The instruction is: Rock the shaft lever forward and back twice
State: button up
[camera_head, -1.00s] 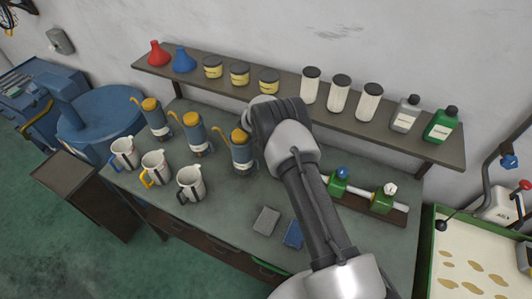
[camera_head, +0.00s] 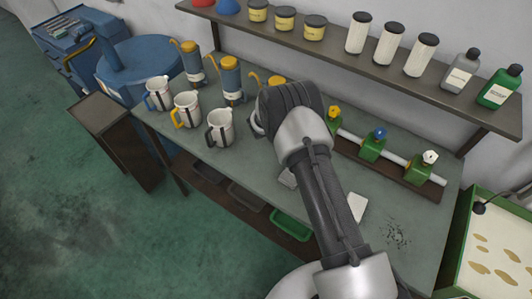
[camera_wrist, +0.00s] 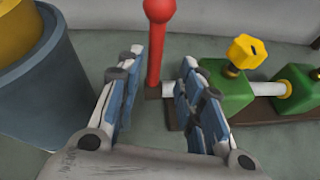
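In the wrist view a red lever (camera_wrist: 155,50) with a round red ball top stands upright at the left end of a white shaft (camera_wrist: 265,88). My gripper (camera_wrist: 163,56) is open, with one blue-padded finger on each side of the lever in the picture. Gaps show on both sides of the lever, so I see no grip on it. How deep the lever sits between the fingers is hard to tell. In the head view my arm hides the lever and the gripper; the shaft shows to the right of my arm (camera_head: 405,167).
Green valve blocks with yellow (camera_head: 333,112), blue (camera_head: 379,133) and white knobs (camera_head: 430,157) sit along the shaft. A blue oil can (camera_wrist: 45,95) stands close left of my gripper. Mugs (camera_head: 220,128) stand farther left. A bottle shelf (camera_head: 350,62) runs behind.

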jog(key=s+a+f+t+h, duration=0.2)
jog(key=s+a+t+h, duration=0.1)
jog(key=s+a, duration=1)
jog(key=shift+s+a+f+m+b, duration=0.2)
jog(key=shift+s+m+b, duration=0.1)
jog(key=shift+s, duration=0.7)
